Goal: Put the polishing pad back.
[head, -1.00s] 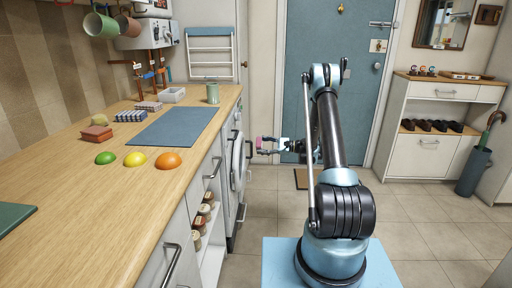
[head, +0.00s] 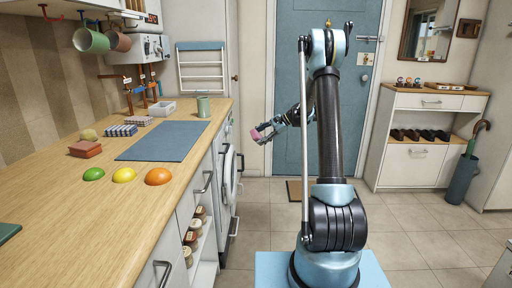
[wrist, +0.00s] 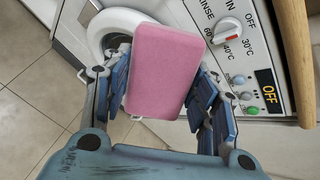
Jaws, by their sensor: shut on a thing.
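A pink, rounded-edge block, which looks like the polishing pad (wrist: 165,72), is held between the fingers of my gripper (wrist: 160,90) in the wrist view. In the head view my gripper (head: 268,131) is to the right of the wooden counter, in front of the blue door, and the pink pad (head: 260,136) shows small at its tip. The gripper is shut on the pad, and the pad is clear of any surface. No label shows where the pad belongs.
A washing machine (wrist: 235,45) is beneath.

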